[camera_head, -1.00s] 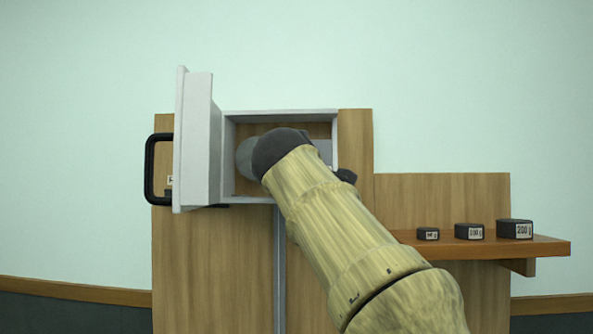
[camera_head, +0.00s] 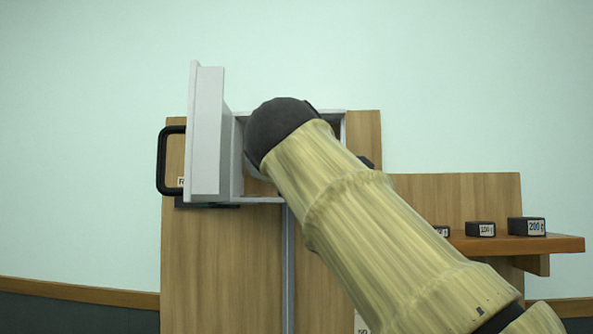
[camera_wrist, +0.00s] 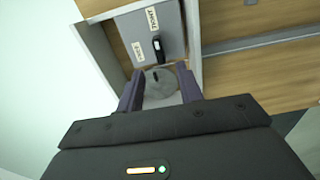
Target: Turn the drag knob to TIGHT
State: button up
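In the wrist view, a small black knob (camera_wrist: 157,45) stands on a grey panel (camera_wrist: 174,30) inside the open box. A pale label (camera_wrist: 152,18) sits above it and another (camera_wrist: 138,50) to its left; their words are too small to read surely. A grey round disc (camera_wrist: 162,88) with a small dark mark lies below the knob, seen between my fingers. My gripper (camera_wrist: 160,70) is open, its two dark fingers apart, with nothing visible held between them. In the head view, my arm hides the fingers and most of the box's inside.
A light grey door (camera_head: 208,130) stands open at the box's left. A black handle (camera_head: 162,160) is beyond it. At right, a wooden shelf (camera_head: 560,243) carries dark labelled weights (camera_head: 527,227). The wall left of the cabinet is clear.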

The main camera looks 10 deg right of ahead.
jog(key=b+v, duration=0.2)
jog(key=v, duration=0.8)
jog(key=shift+w, duration=0.15)
